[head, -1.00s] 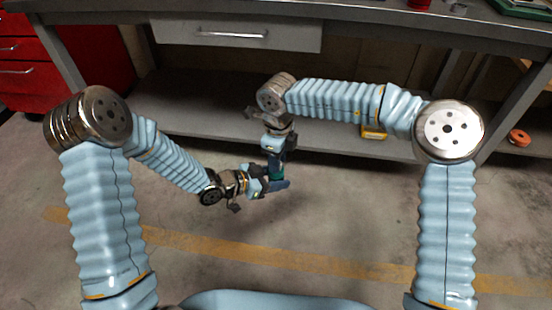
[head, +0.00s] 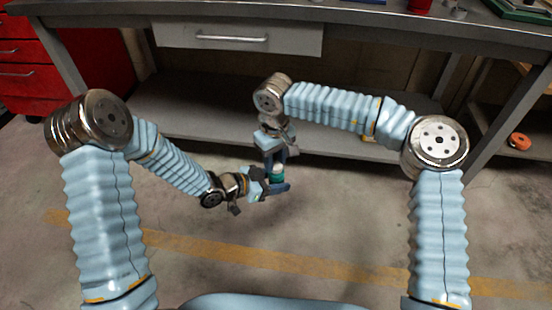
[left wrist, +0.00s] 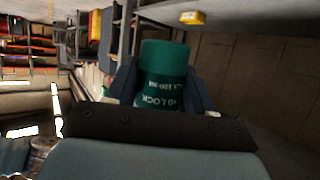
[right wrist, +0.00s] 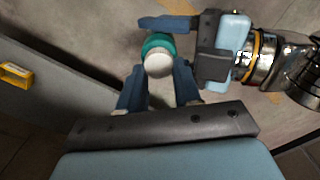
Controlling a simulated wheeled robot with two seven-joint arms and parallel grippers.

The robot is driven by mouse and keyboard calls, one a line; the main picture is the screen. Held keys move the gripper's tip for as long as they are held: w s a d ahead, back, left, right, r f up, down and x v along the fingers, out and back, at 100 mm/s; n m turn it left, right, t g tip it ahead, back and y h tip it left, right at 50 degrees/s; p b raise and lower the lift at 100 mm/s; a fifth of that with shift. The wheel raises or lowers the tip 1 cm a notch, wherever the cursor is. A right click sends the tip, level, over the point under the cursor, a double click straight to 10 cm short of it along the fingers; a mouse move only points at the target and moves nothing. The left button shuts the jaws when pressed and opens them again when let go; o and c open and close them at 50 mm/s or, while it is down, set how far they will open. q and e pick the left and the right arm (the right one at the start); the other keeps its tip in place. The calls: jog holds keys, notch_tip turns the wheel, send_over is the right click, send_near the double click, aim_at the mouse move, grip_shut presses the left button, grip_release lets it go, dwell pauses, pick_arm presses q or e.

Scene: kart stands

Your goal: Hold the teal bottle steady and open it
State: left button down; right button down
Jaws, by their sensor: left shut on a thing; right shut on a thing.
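The teal bottle (head: 277,177) is between the jaws of my left gripper (head: 273,186), held off the floor in front of the bench. In the left wrist view the bottle (left wrist: 163,75) fills the gap between the fingers, its white lettering upside down. Its white top (right wrist: 158,64) shows in the right wrist view with a teal rim around it. My right gripper (right wrist: 157,88) comes from above, shut with a finger on each side of the white top. I cannot tell whether the top is loose from the bottle.
A grey workbench with a drawer (head: 238,37) and a lower shelf (head: 195,105) stands behind the grippers. A red cabinet (head: 100,60) is at the left. An orange round object (head: 518,141) lies at the right. The floor (head: 330,240) below the grippers is clear.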

jog(key=shift+w+r, duration=0.1)
jog(key=shift+w, duration=0.1)
jog(key=c, duration=0.8)
grip_release()
jog(key=shift+s, duration=0.15)
